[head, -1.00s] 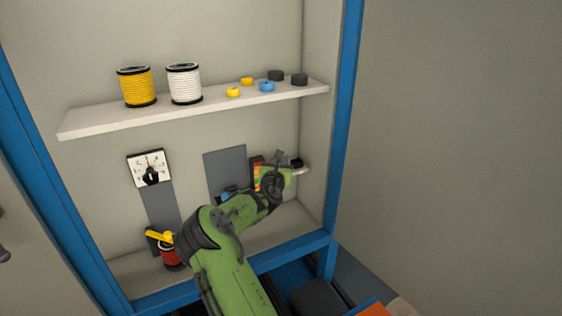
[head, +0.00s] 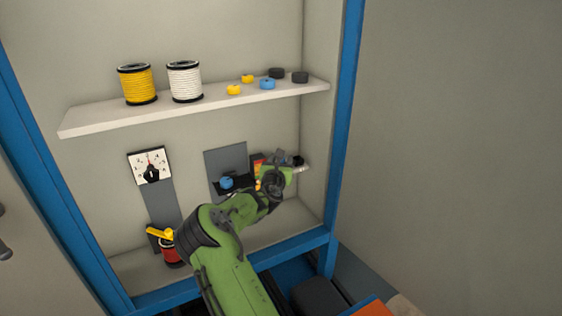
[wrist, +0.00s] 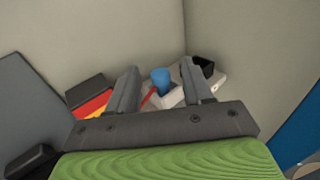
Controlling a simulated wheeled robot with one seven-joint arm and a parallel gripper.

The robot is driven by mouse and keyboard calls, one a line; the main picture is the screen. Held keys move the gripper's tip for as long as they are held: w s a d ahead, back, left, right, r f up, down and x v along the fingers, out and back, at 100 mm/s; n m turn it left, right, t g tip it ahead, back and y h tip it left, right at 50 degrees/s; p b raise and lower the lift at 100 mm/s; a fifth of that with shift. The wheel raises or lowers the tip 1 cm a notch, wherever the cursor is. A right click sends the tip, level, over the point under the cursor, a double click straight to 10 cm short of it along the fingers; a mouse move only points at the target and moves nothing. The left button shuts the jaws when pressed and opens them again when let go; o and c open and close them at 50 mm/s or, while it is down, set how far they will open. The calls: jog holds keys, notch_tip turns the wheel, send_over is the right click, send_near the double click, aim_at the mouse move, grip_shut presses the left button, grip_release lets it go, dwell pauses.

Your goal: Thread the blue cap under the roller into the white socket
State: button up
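In the wrist view the blue cap (wrist: 160,79) stands between my gripper's (wrist: 161,80) two fingers, with a gap visible on each side. A short red cable (wrist: 150,98) shows below it. The white socket piece (wrist: 176,96) lies just behind and below the cap; I cannot tell whether the cap is seated in it. In the head view my gripper (head: 280,158) is by the white piece (head: 302,168) at the right wall and hides the cap. A blue round part (head: 227,182), possibly the roller, sits on a black bracket left of my gripper.
A grey panel (head: 222,160) and a red-yellow block (wrist: 92,105) stand left of the gripper. A black part (wrist: 204,66) is beside the right finger. A shelf (head: 200,110) with spools and small discs is above. A red spool (head: 170,254) sits lower left.

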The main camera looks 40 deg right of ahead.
jog(key=f+v, duration=0.1)
jog(key=v, duration=1.4)
jog(key=shift+s+a+r, duration=0.25)
jog(key=shift+a+r, duration=0.1)
jog(key=shift+r, duration=0.15)
jog(key=o, duration=0.9)
jog(key=v, duration=0.3)
jog(key=shift+s+a+r, duration=0.15)
jog(key=shift+a+r, duration=0.05)
